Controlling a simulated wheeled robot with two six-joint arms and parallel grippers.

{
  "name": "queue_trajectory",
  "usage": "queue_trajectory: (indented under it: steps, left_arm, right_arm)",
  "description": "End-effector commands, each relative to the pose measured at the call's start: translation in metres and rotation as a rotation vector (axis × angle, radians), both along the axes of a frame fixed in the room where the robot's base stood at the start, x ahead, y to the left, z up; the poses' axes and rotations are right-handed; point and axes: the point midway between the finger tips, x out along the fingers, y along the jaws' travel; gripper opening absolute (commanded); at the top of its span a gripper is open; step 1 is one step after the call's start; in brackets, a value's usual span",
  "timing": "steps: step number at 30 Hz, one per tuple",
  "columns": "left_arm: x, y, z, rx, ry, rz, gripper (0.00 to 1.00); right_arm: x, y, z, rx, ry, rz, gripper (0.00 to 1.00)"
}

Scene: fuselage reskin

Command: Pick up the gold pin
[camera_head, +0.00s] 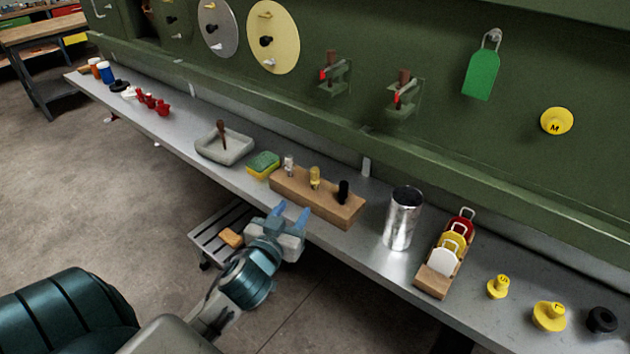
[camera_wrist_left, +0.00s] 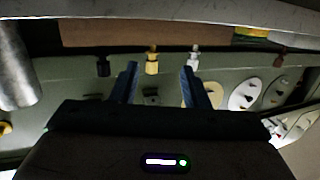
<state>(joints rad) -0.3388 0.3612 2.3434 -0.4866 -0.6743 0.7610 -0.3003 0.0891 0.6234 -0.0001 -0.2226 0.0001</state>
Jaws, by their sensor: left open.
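The gold pin (camera_head: 314,178) stands upright in the middle of a wooden block (camera_head: 328,207) on the grey shelf. A silver pin (camera_head: 289,165) stands to its left and a black pin (camera_head: 343,191) to its right. My left gripper (camera_head: 291,214) is open and empty, in front of the block and apart from the pins. In the left wrist view, which looks upside down, the gold pin (camera_wrist_left: 152,64) shows between the two blue fingertips (camera_wrist_left: 160,72), some way beyond them. My right gripper is not in view.
A sponge (camera_head: 263,164) and a grey tray (camera_head: 224,146) lie left of the block. A metal can (camera_head: 402,219) and a rack of coloured tags (camera_head: 444,262) stand to its right. The green panel (camera_head: 330,130) rises behind the shelf.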

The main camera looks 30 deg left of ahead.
Motion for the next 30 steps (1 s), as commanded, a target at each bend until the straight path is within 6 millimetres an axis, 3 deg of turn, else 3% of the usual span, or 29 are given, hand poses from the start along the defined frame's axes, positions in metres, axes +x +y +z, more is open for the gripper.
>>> queue_trajectory:
  steps: [7,12,19,30]
  left_arm:
    - [0.02,-0.001,0.023,0.002,-0.09,-0.038,0.41]
    - [0.048,0.005,0.023,0.0,-0.088,-0.036,0.41]
    - [0.066,0.008,0.022,0.001,-0.087,-0.037,0.41]
    - [0.111,0.019,0.028,0.002,-0.085,-0.038,0.41]
  right_arm:
    - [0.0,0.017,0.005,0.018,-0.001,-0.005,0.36]
    - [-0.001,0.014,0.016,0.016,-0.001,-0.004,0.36]
    - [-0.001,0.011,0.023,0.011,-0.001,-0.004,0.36]
    - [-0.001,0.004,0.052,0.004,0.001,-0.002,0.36]
